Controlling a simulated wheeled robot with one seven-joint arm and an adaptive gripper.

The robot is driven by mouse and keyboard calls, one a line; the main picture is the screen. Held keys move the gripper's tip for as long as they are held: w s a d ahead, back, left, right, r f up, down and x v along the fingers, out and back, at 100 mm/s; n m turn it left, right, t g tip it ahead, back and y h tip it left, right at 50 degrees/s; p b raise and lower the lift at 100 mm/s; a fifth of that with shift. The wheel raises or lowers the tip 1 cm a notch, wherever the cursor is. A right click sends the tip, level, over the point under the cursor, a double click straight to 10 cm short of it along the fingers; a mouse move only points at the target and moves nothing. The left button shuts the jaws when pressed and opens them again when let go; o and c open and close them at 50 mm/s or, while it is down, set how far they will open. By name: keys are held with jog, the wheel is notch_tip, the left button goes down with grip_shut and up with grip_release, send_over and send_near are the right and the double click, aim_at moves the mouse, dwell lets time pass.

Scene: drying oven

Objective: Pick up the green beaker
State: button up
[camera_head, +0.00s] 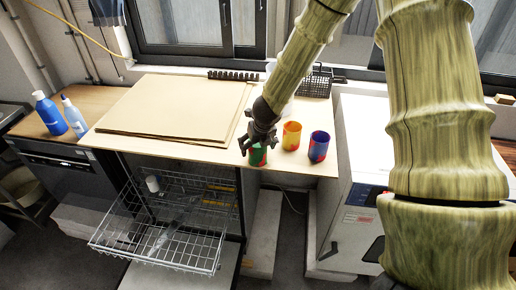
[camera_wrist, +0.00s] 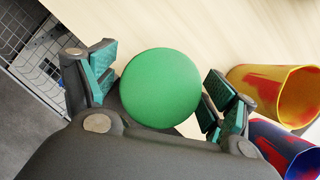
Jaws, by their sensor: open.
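The green beaker (camera_head: 258,156) stands near the front edge of the wooden worktop, with some red on it. In the wrist view a round green face (camera_wrist: 160,88) of it sits between my two fingers. My gripper (camera_head: 259,142) is over the beaker in the head view and hides its upper part. In the wrist view my gripper (camera_wrist: 160,90) is open, with a teal-padded finger on each side of the green beaker. I cannot tell whether the fingers touch it.
A yellow-and-red beaker (camera_head: 291,136) and a blue-and-red beaker (camera_head: 318,147) stand close to the right. A flat board (camera_head: 180,105) lies on the left of the worktop. A pulled-out wire rack (camera_head: 165,245) is below the front edge. A black basket (camera_head: 316,84) stands behind.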

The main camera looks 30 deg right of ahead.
jog(key=shift+x, duration=1.4)
jog(key=shift+w+d, duration=0.1)
jog(key=shift+r, duration=0.1)
jog(key=c, duration=1)
jog(key=shift+r, duration=0.15)
